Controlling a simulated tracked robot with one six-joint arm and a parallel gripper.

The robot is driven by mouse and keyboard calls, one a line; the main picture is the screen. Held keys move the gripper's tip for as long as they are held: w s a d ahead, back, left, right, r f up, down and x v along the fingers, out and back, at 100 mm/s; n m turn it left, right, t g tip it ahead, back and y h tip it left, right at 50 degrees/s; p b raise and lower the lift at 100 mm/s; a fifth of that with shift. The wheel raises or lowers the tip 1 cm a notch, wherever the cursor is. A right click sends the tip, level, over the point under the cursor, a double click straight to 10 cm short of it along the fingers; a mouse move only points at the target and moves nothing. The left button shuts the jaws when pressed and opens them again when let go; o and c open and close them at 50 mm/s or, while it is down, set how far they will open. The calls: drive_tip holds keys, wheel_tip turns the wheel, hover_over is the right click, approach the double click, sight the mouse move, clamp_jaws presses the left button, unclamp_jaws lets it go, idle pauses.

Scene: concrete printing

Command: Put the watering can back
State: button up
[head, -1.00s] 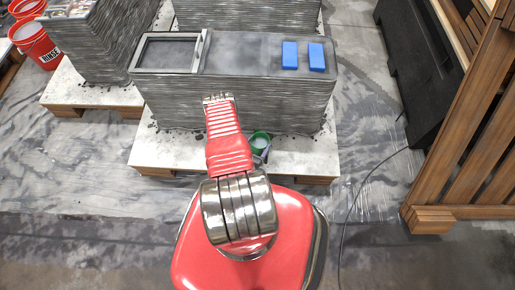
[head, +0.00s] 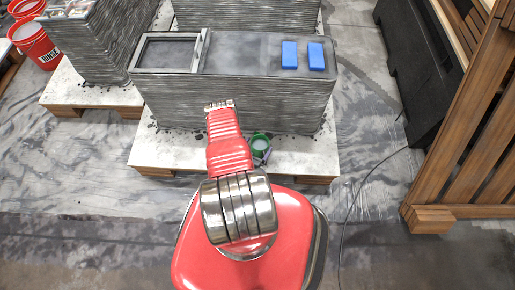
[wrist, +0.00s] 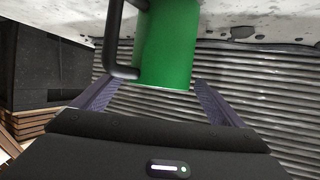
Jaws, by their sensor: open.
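The green watering can (head: 260,142) is on the white board at the foot of the grey ribbed block, partly hidden by my arm in the head view. In the wrist view, the green body of the can (wrist: 166,45) and its black handle are at the top centre, cut off by the frame edge. My gripper (wrist: 157,86) is open, with its two fingers spread on either side below the can's body. Nothing is clamped in it. I cannot tell whether a finger touches the can.
The ribbed block (head: 240,105) stands on a white-topped pallet (head: 165,152), with two blue blocks (head: 290,55) and a framed recess on top. Red buckets (head: 35,45) stand far left. A slatted wooden structure (head: 465,130) and a cable are at right.

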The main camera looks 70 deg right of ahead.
drive_tip(key=shift+r, duration=0.1)
drive_tip(key=v, duration=1.2)
idle(0.4)
idle(0.5)
drive_tip(key=shift+w, duration=0.1)
